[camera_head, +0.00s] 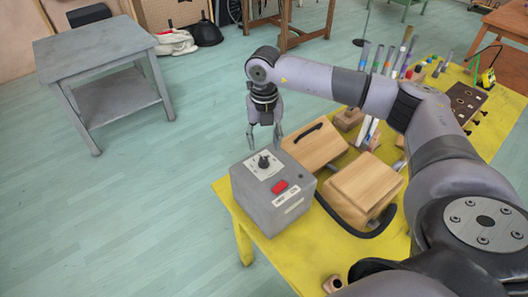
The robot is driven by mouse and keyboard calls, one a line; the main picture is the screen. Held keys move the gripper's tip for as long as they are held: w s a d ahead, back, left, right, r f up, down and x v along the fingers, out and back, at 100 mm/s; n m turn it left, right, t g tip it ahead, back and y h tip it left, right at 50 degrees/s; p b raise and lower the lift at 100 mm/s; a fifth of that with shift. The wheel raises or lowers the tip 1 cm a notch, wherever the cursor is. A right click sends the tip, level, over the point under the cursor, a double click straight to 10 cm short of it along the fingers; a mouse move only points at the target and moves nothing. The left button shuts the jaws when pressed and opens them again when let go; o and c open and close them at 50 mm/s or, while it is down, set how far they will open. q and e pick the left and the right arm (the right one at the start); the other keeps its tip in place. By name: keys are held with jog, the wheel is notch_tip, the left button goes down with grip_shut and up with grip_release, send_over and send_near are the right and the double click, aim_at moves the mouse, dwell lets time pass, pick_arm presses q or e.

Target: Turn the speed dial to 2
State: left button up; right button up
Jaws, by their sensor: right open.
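A grey control box (272,203) stands on the near left corner of the yellow table. Its top carries a white plate with a black speed dial (263,162). The dial's markings are too small to read. A red button (279,186) and small labels sit nearer the front edge of the box. My right gripper (265,141) points down above the far side of the box, with its fingers spread and nothing between them. It appears apart from the dial. My left gripper is not in view.
Wooden blocks (368,188) with a black curved strap lie right of the box on the yellow table (243,232). Several tubes (389,60) stand behind my arm. A grey side table (92,50) stands at the left. The floor between is clear.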

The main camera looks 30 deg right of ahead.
aim_at(263, 159)
notch_tip(263, 159, down, 3)
jog(key=shift+s+a+f+p, duration=0.1)
jog(key=shift+s+p, duration=0.05)
jog(key=shift+p, duration=0.2)
notch_tip(263, 159, down, 2)
jog(key=shift+f, duration=0.1)
jog(key=shift+f+p, duration=0.3)
jog(key=shift+f, duration=0.25)
jog(key=c, duration=0.6)
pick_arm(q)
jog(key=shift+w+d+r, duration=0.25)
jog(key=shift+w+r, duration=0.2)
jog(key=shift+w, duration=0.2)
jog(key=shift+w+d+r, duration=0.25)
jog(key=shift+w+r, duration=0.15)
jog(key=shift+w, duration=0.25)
pick_arm(e)
grip_shut()
